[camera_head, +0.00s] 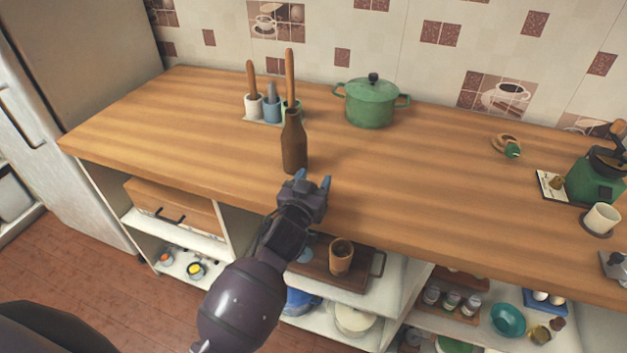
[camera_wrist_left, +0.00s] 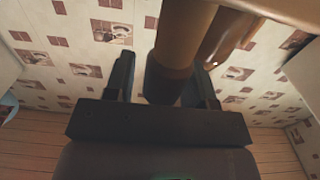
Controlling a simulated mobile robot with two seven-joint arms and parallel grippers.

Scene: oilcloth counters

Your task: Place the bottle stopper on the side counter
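The wooden counter (camera_head: 430,190) runs along the tiled wall; I cannot tell whether it is the side counter. A small green piece (camera_head: 513,150) lies by a round brown thing (camera_head: 502,141) at its right; it may be the bottle stopper, but is too small to tell. A brown bottle (camera_head: 294,145) stands upright near the front edge. My left gripper (camera_head: 312,184) is open just in front of the bottle, its fingertips apart. In the left wrist view a brown cylinder with a dark end (camera_wrist_left: 184,45) shows around the finger gap; contact is unclear. My right gripper is not in view.
Utensil cups (camera_head: 271,110) and a green pot (camera_head: 370,104) stand behind the bottle. Open shelves lie below, with a tray holding a wooden cup (camera_head: 341,256). The counter's middle is clear.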

